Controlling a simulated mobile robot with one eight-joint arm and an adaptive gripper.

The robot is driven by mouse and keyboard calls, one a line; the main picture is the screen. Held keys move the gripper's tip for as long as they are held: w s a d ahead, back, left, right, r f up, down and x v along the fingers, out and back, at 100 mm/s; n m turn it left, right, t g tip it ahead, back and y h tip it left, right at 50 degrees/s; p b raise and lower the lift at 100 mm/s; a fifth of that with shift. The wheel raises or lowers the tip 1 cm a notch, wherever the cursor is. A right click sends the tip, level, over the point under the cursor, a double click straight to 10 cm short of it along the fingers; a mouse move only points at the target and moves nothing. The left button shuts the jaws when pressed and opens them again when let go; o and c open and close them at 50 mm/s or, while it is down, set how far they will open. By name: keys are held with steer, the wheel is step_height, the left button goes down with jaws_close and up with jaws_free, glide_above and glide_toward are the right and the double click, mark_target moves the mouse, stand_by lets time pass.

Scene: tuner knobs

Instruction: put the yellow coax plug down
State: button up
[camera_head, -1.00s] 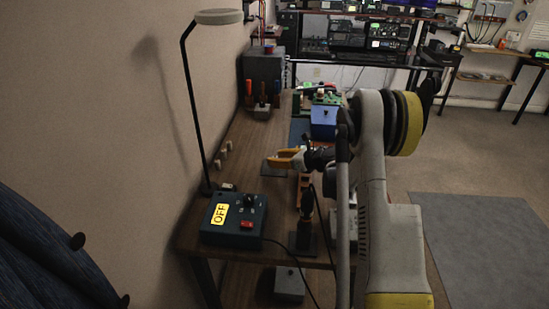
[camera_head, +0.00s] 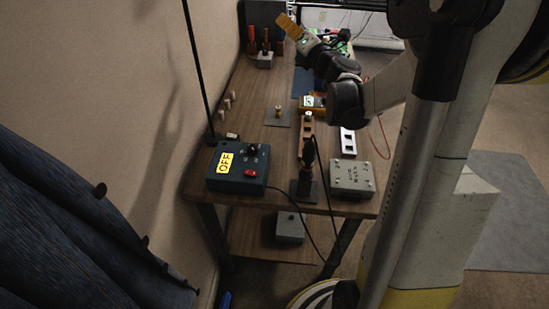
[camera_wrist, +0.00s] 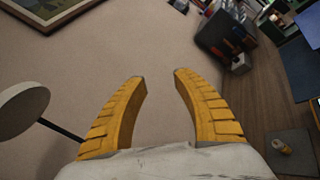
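The yellow coax plug (camera_head: 278,111) is a small, pale yellowish cylinder. It stands on a dark grey square pad (camera_head: 270,122) on the wooden bench. The plug also shows at the lower right of the wrist view (camera_wrist: 282,146), on the same pad. My gripper (camera_head: 284,19) has yellow fingers and is raised above the far part of the bench, well apart from the plug. In the wrist view its two fingers (camera_wrist: 160,75) are spread with nothing between them.
A dark box with an OFF label (camera_head: 238,168) sits at the bench's near left. A grey metal box (camera_head: 351,178) is at the near right. A yellow meter (camera_head: 313,102) stands right of the pad. A lamp pole (camera_head: 196,75) rises along the left wall.

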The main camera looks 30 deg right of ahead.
steer(key=s+a+r+m+g+h, duration=0.35)
steer(key=s+m+h, duration=0.4)
steer(key=m, duration=0.75)
steer(key=s+a+f+m+g+y, duration=0.4)
steer(key=s+a+f, duration=0.4)
steer(key=s, duration=0.4)
steer(key=s+a+f+m+g+y, duration=0.4)
steer(key=s+a+f+m, duration=0.3)
steer(key=s, duration=0.5)
step_height(320, 180, down, 2)
steer(key=a, duration=0.2)
steer(key=shift+s+a, duration=0.35)
steer(key=shift+s, duration=0.05)
steer(key=shift+g, duration=0.25)
